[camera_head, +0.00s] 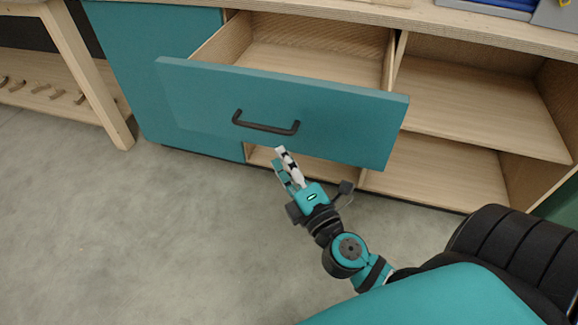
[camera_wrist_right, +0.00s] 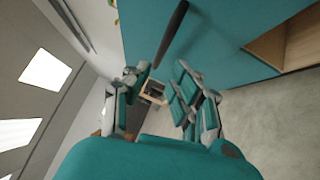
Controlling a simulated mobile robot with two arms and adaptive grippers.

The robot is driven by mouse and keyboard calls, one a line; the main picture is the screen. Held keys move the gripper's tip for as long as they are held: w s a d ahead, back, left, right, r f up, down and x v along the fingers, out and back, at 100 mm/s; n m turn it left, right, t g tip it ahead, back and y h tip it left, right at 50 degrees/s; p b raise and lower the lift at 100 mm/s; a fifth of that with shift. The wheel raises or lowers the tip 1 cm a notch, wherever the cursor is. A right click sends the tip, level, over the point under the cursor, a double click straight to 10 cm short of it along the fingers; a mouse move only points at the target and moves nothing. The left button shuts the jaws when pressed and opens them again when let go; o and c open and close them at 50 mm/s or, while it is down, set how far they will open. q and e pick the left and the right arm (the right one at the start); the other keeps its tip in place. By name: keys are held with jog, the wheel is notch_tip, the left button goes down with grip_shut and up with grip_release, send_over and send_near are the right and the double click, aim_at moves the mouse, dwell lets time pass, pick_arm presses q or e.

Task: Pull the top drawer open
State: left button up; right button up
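The teal top drawer (camera_head: 330,117) stands pulled out of the wooden cabinet, with its empty plywood inside showing. Its dark bar handle (camera_head: 265,127) is on the drawer front. My right gripper (camera_head: 280,158) is just below the handle, in front of the drawer, and does not grip it. In the wrist view the right gripper's fingers (camera_wrist_right: 157,78) are spread apart with nothing held between them. The handle (camera_wrist_right: 172,35) shows beyond the fingertips, against the teal drawer front (camera_wrist_right: 225,35). My left gripper is not in view.
Open wooden shelves (camera_head: 480,100) are to the right of the drawer, and a closed teal panel (camera_head: 150,60) is to its left. A wooden rack (camera_head: 90,75) with pegs stands at far left. Grey floor (camera_head: 130,230) in front is clear.

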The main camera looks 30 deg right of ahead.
jog(key=shift+s+a+f, duration=0.1)
jog(key=shift+s, duration=0.85)
